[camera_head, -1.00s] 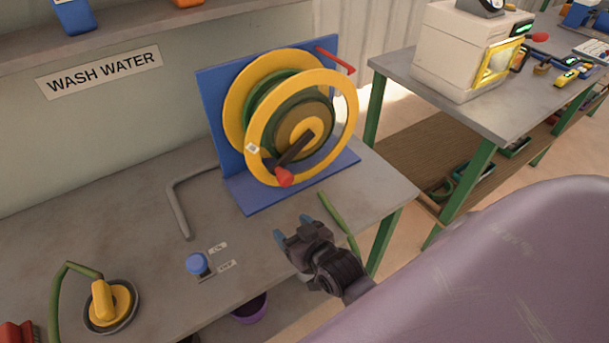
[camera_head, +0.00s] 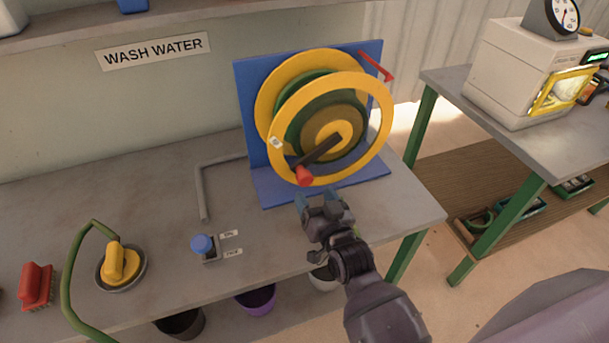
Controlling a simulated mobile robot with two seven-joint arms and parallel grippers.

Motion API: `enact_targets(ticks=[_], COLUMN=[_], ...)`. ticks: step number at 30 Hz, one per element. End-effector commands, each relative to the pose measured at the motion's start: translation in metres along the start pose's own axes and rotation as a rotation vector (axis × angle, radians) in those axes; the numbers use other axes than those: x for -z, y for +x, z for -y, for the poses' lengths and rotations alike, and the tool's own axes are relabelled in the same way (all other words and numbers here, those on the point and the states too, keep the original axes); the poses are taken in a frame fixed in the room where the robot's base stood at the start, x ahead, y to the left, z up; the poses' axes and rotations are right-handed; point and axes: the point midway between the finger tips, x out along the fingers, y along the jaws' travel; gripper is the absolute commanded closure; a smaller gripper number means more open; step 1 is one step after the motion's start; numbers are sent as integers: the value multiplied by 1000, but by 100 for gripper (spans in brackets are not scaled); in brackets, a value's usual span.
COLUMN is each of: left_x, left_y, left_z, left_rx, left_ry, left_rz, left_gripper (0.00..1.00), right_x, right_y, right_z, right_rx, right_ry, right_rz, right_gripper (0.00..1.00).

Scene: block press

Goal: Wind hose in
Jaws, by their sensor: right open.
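The hose reel has yellow rims (camera_head: 384,135) and stands on a blue bracket (camera_head: 247,115) on the bench. Green hose (camera_head: 293,122) is wound on its drum. A dark crank arm (camera_head: 322,150) slants down-left to a red knob (camera_head: 305,176). My right gripper (camera_head: 318,200) is open and empty just below the red knob; I cannot tell whether it touches it. A green hose (camera_head: 68,285) arcs at the lower left to a yellow nozzle-like piece (camera_head: 122,262) in a round dark dish. My left gripper is not in view.
A blue knob (camera_head: 202,244) with two small labels sits near the bench's front edge. A grey bent pipe (camera_head: 201,190) lies left of the reel. A red lever (camera_head: 376,66) sticks out at the bracket's top right. A red brush (camera_head: 36,286) is far left.

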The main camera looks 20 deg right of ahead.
Motion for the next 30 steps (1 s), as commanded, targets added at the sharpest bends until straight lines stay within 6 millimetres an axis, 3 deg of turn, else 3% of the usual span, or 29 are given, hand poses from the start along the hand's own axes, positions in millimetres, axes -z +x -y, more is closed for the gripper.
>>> enact_targets(ticks=[9, 15, 29, 30], left_x=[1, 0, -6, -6], left_y=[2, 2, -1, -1], left_z=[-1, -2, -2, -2], left_rx=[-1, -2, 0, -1], left_ry=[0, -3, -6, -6], left_rz=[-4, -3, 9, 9], left_gripper=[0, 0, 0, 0], right_x=[0, -1, -1, -1], right_y=[49, 70, 78, 78], right_z=[0, -1, -1, -1], right_rx=[0, -1, -1, -1], right_ry=[-1, -1, -1, -1], right_rz=[0, 1, 2, 2], right_gripper=[35, 35, 35, 41])
